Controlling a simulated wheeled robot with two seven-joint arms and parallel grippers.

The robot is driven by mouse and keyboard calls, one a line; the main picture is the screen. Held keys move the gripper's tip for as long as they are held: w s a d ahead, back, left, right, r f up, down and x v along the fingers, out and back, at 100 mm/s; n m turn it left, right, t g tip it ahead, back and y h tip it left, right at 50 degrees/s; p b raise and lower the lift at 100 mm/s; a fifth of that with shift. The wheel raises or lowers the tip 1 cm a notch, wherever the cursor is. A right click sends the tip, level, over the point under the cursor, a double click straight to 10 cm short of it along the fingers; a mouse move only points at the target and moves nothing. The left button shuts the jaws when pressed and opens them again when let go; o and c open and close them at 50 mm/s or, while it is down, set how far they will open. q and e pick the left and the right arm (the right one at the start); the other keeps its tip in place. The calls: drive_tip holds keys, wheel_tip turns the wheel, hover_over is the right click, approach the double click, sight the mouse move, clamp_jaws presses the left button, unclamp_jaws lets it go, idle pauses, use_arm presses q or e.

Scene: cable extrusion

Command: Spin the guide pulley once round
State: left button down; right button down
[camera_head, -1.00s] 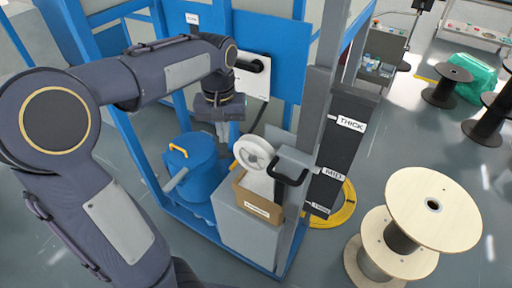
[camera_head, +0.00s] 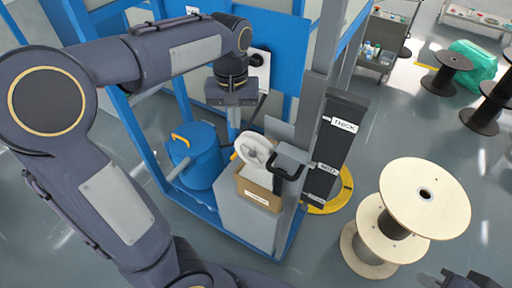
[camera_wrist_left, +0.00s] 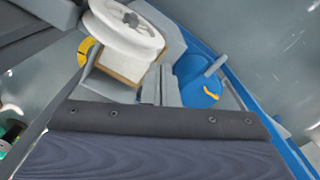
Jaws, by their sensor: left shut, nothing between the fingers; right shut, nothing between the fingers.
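The guide pulley is a white spoked wheel (camera_head: 254,150) above the cardboard box in the blue frame. In the left wrist view the white wheel (camera_wrist_left: 128,32) is large at the upper left. My left gripper (camera_head: 234,138) is shut and empty, pointing down just left of the wheel, and appears apart from it. Its closed fingers (camera_wrist_left: 157,84) show below and right of the wheel in the left wrist view. My right gripper (camera_head: 458,280) is dark, partly cut off at the bottom right edge, far from the wheel, and empty.
A blue drum (camera_head: 197,160) with a yellow handle stands left of the wheel. A cardboard box (camera_head: 258,194) sits below it, and a black handle (camera_head: 291,163) to its right. A THICK/MID labelled panel (camera_head: 334,150) and a wooden spool (camera_head: 425,197) stand further right.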

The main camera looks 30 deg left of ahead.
use_arm(q)
drive_tip(key=shift+d, duration=1.1)
drive_tip(key=shift+s+f, duration=0.1)
drive_tip(key=shift+f, duration=0.1)
drive_tip(key=shift+f+b, duration=0.25)
drive_tip(key=shift+b, duration=0.05)
drive_tip(key=a+f+b, duration=0.4)
drive_tip(key=a+f, duration=0.1)
drive_tip(key=f, duration=0.2)
drive_tip(key=shift+w+a, duration=0.15)
drive_tip(key=shift+w, duration=0.1)
drive_tip(key=shift+a, duration=0.1)
drive_tip(key=shift+r, duration=0.15)
